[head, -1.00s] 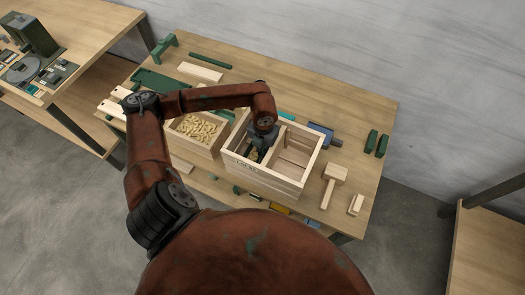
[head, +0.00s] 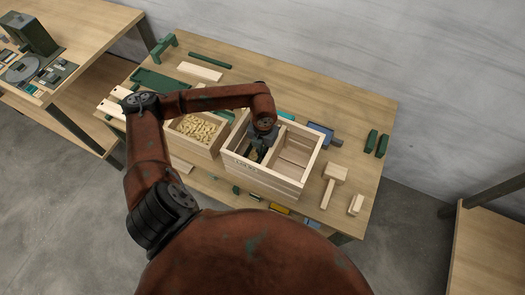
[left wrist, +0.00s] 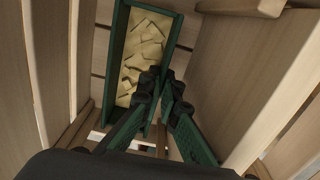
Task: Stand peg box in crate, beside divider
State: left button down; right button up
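The crate (head: 262,180) is a pale wooden box on the table, with a divider (head: 283,150) across its inside. The peg box is narrow and green, full of pale wooden pegs; it shows in the left wrist view (left wrist: 126,60), down inside a crate compartment with its open top toward the camera. A broad wooden panel (left wrist: 235,70), seemingly the divider, stands to its right in that view. My left gripper (left wrist: 161,85) reaches down into the crate, its fingertips close together on either side of the peg box's right wall. The box's underside is hidden. My right gripper is out of view.
A wooden bin of pegs (head: 222,149) stands just left of the crate. A mallet (head: 333,180), a small wood block (head: 356,205) and green blocks (head: 376,143) lie to the right. A blue tool (head: 320,132) lies behind the crate.

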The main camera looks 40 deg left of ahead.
pick_arm(q)
jog(key=c, duration=2.1)
grip_release()
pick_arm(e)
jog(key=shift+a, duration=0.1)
